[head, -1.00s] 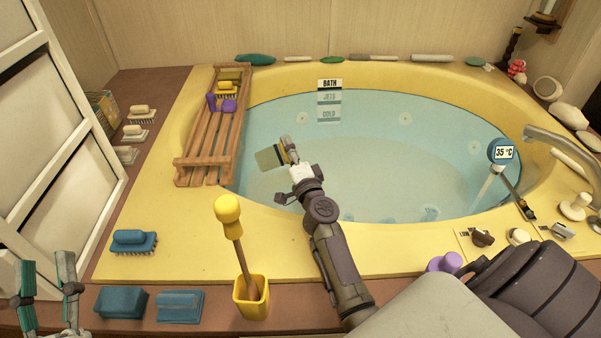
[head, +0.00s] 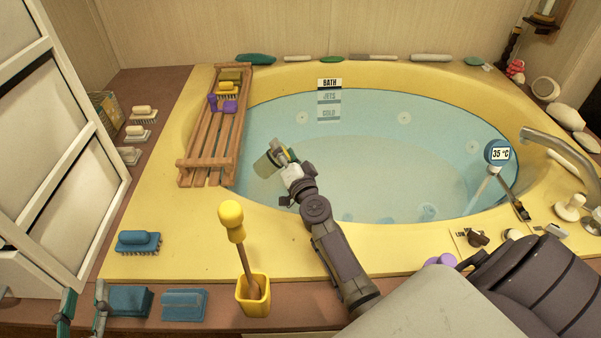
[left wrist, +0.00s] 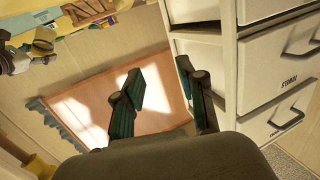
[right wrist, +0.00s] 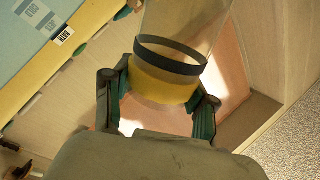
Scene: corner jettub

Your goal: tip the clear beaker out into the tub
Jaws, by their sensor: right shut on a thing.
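The clear beaker (head: 264,168) is in my right gripper (head: 283,154), over the left part of the tub's water. In the head view it looks tilted well over, its clear end toward the lower left. In the right wrist view the beaker (right wrist: 172,58) has a dark band and a yellow part between the fingers; I cannot tell whether the yellow is contents. The tub (head: 370,155) is yellow-rimmed and full of blue water. My left gripper (head: 84,305) is open and empty at the lower left, beside the blue box; it also shows in the left wrist view (left wrist: 160,72).
A wooden rack (head: 212,140) with a brush and purple items lies across the tub's left rim. The faucet (head: 555,145) is at right.

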